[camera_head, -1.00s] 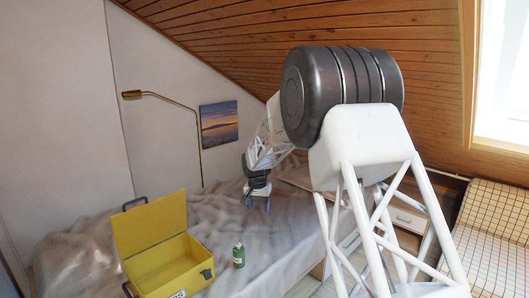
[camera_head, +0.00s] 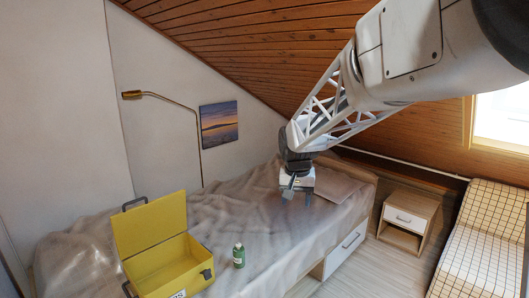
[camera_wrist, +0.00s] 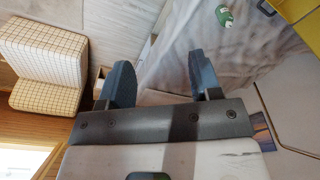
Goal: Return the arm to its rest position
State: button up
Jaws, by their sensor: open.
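My gripper (camera_head: 298,194) hangs above the far part of the bed in the head view, with my arm reaching in from the upper right. In the wrist view its two fingers (camera_wrist: 159,82) stand wide apart with nothing between them. It is well away from the green bottle (camera_head: 239,256), which stands upright on the bed beside the open yellow box (camera_head: 165,262). The bottle also shows at the top of the wrist view (camera_wrist: 224,16), with a corner of the yellow box (camera_wrist: 298,12) at the upper right.
The bed (camera_head: 235,205) has a rumpled grey cover and a drawer (camera_head: 345,248) in its side. A nightstand (camera_head: 408,219) and a checked seat (camera_head: 485,240) stand to the right. The sloped wooden ceiling (camera_head: 250,45) comes down behind my arm. A lamp (camera_head: 132,95) is at the left wall.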

jog(key=s+d, duration=0.3)
jog(key=s, duration=0.9)
jog(key=s+d+n+t, duration=0.1)
jog(key=s+d, duration=0.2)
jog(key=s, duration=1)
jog(key=s+d, duration=0.3)
jog(key=s, duration=1)
jog(key=shift+d+r+n, duration=0.15)
jog(key=shift+n, duration=0.15)
